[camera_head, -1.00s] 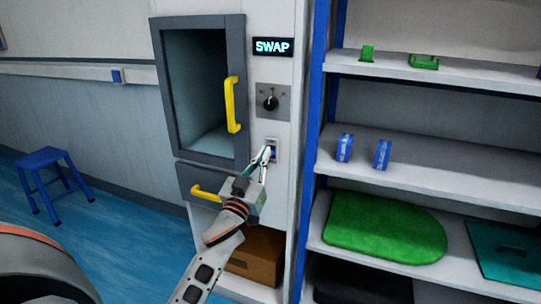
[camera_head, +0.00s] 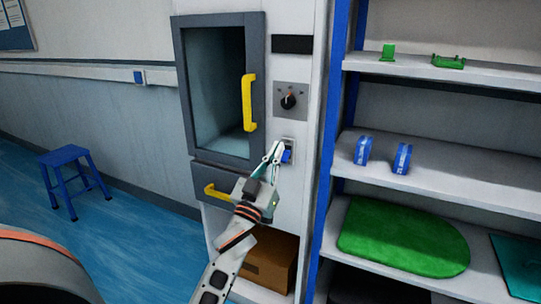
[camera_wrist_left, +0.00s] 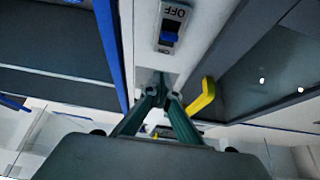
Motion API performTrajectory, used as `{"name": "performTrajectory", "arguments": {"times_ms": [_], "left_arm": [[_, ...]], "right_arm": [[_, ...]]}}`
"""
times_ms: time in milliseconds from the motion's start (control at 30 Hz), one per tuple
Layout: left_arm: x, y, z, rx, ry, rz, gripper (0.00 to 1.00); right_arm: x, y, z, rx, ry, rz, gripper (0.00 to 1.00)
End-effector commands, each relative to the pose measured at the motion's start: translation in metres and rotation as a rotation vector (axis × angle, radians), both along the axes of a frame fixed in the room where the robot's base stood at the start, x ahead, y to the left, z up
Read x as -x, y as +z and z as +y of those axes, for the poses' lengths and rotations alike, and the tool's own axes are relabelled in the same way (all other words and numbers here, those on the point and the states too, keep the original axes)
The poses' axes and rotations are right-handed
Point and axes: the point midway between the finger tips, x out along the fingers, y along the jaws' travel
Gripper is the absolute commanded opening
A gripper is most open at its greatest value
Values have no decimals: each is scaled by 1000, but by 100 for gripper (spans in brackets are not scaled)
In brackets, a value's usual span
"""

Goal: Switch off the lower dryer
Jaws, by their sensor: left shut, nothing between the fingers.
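The dryer (camera_head: 184,90) is a white cabinet with a grey-framed glass door, shut, and a yellow handle (camera_head: 249,103). Its display (camera_head: 292,44) is dark. A dial (camera_head: 289,101) sits below that. Lower down is a rocker switch with a blue part (camera_head: 287,156). In the left wrist view the switch (camera_wrist_left: 170,38) shows OFF and ON labels; the blue part lies nearer the ON label. My left gripper (camera_head: 276,150) is shut and empty, its tips just beside the switch; they appear apart from it in the wrist view (camera_wrist_left: 160,88). My right gripper is not in view.
A shelf unit with blue posts (camera_head: 332,130) stands close on the right, holding blue boxes (camera_head: 401,159) and a green mat (camera_head: 400,236). A drawer with a yellow handle (camera_head: 222,191) is below the door. A blue stool (camera_head: 65,155) stands left on open floor.

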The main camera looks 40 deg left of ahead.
Motion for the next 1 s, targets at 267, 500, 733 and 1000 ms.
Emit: {"name": "performTrajectory", "arguments": {"times_ms": [267,500,733,1000], "left_arm": [[39,-49,-9,3,0,11,0],[61,-70,-14,2,0,5,0],[66,-74,-15,1,0,2,0],[66,-73,-15,0,0,1,0]], "right_arm": [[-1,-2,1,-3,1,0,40],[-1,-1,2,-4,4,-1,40],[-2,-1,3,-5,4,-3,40],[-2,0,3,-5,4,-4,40]]}}
